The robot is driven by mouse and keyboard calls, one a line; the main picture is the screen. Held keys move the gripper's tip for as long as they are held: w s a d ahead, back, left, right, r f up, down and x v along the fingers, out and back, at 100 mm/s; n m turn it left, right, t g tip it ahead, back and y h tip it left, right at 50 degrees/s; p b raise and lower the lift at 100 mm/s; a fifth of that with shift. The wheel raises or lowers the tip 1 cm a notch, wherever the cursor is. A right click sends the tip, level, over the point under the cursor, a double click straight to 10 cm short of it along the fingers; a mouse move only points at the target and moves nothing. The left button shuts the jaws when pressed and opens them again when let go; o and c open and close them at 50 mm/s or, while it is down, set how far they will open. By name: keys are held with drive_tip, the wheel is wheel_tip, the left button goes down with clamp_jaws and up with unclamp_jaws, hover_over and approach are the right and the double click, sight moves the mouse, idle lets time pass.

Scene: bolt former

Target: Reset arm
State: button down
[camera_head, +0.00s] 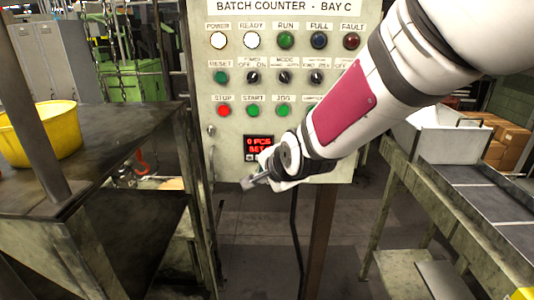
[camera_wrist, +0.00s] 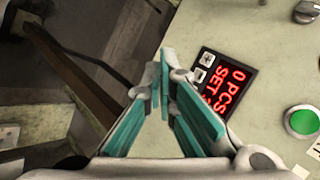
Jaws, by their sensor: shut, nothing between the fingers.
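My gripper (camera_head: 254,182) is at the lower part of the batch counter panel (camera_head: 222,135), beside its small red-lit display (camera_head: 259,143). In the wrist view my gripper (camera_wrist: 165,62) has its teal-padded fingers closed together at the tips, with nothing between them. The display (camera_wrist: 223,83) there reads "0 PCS" and "SET", with the last part hidden behind a finger. A plus and a minus button sit at its end. My white arm with a magenta patch comes in from the upper right and covers the panel's right side.
A dark workbench (camera_head: 95,130) with a yellow bowl (camera_head: 60,130) stands at the left. A bench (camera_head: 440,190) with a white bin (camera_head: 440,140) stands at the right. Panel knobs and buttons are above the gripper, with a green button (camera_wrist: 302,121) close by. Floor below is clear.

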drive_tip(key=shift+s, duration=0.35)
drive_tip(key=s+d+r+n+g+h+b, duration=0.1)
drive_tip(key=s+d+r+n+b, duration=0.15)
drive_tip(key=d, duration=0.25)
drive_tip(key=s+d+r+n+h+b, duration=0.1)
drive_tip(key=s+d+n, duration=0.2)
drive_tip(key=d, duration=0.3)
drive_tip(key=s+d+f+n+g+b, duration=0.1)
drive_tip(key=s+d+n, duration=0.2)
drive_tip(key=s, duration=0.4)
drive_tip(key=s+d+f+n+g+h+b, duration=0.1)
drive_tip(key=s+d+n+b, duration=0.1)
drive_tip(key=s, duration=0.4)
drive_tip(key=d+n, duration=0.1)
drive_tip(key=d, duration=0.1)
drive_tip(key=shift+s+d+g+h, duration=0.3)
drive_tip(key=shift+s+d, duration=0.05)
drive_tip(key=shift+d, duration=0.05)
